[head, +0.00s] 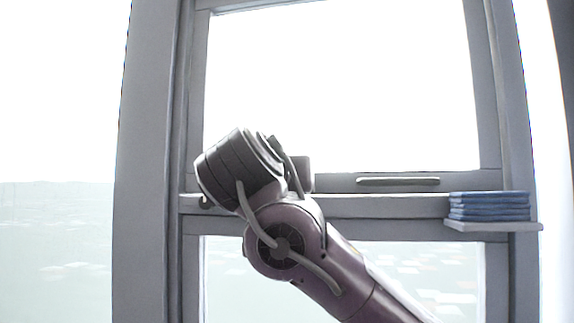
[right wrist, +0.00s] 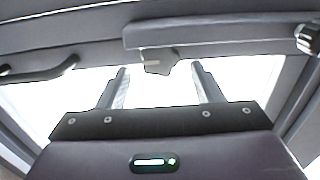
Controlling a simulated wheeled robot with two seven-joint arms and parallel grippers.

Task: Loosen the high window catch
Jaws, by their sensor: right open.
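The window (head: 190,120) has a grey frame with a horizontal middle rail. My right arm comes in from the lower right in the head view, and its wrist hides part of that rail. The head view does not show the right fingertips. In the right wrist view my right gripper (right wrist: 161,72) is open and empty, its two fingers apart. A small grey piece with a pale tab, which looks like the catch (right wrist: 160,65), hangs under a rail beyond and between the fingertips. I cannot tell whether they touch it. My left gripper is not in view.
A bar handle (head: 398,181) is on the rail right of my wrist; a bar handle also shows at left in the right wrist view (right wrist: 48,72). A stack of blue cloths (head: 489,206) lies on a small ledge (head: 500,227). A dark ribbed knob (right wrist: 308,39) is at the wrist view's right edge.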

